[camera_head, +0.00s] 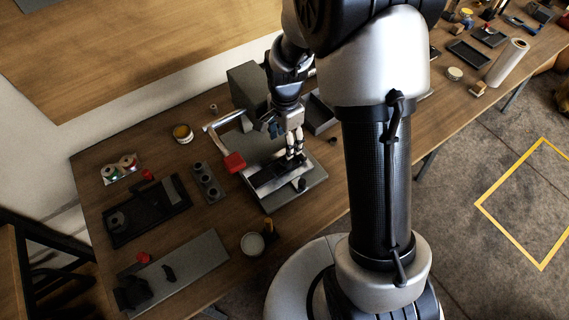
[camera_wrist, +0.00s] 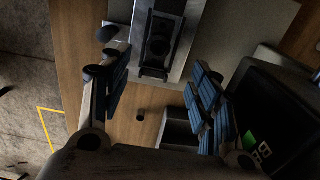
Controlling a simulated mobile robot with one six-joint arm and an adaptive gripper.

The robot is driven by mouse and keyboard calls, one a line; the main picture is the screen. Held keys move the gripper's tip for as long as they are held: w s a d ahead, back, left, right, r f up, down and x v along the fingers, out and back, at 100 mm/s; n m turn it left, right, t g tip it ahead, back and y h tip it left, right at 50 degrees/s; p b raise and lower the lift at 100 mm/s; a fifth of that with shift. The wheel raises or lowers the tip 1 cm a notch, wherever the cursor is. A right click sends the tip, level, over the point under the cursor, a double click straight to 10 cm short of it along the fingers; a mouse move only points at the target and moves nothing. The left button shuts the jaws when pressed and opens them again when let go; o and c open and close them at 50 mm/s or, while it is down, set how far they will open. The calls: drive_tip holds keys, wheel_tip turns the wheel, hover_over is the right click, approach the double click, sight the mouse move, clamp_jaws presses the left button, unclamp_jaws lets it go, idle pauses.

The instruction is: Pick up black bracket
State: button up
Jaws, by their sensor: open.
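A dark part with a round hole (camera_wrist: 162,36), which looks like the black bracket, lies on a pale fixture plate in the wrist view. In the head view a dark long piece (camera_head: 265,179) on the grey press base seems to be the same part. My gripper (camera_wrist: 160,75) is open, with blue-padded fingers on either side of the view and nothing between them. The part lies beyond the fingertips, towards the top of the wrist view. In the head view my gripper (camera_head: 294,150) points down over the right part of the press base; contact cannot be told.
The press base (camera_head: 300,199) carries a handle with a red grip (camera_head: 234,162) close left of my gripper. A grey tray (camera_head: 319,118) lies behind. A black tray (camera_head: 147,212), a grey plate (camera_head: 196,256) with dark parts and a cup (camera_head: 252,244) stand leftward and in front.

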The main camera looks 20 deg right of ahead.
drive_tip(key=b, duration=0.1)
approach(279, 169)
drive_tip(key=shift+w+d+f, duration=0.35)
drive_tip(key=shift+d+f, duration=0.1)
drive_tip(key=shift+d, duration=0.15)
drive_tip(key=shift+w+d+f, duration=0.3)
drive_tip(key=shift+d+f, duration=0.15)
drive_tip(key=shift+d, duration=0.15)
wheel_tip(279, 169, down, 5)
drive_tip(key=shift+s+f+b, duration=0.15)
drive_tip(key=shift+b, duration=1.1)
drive_tip(key=shift+c, duration=0.4)
drive_tip(key=c, duration=1.2)
drive_tip(key=shift+o, duration=0.2)
drive_tip(key=shift+r, duration=0.2)
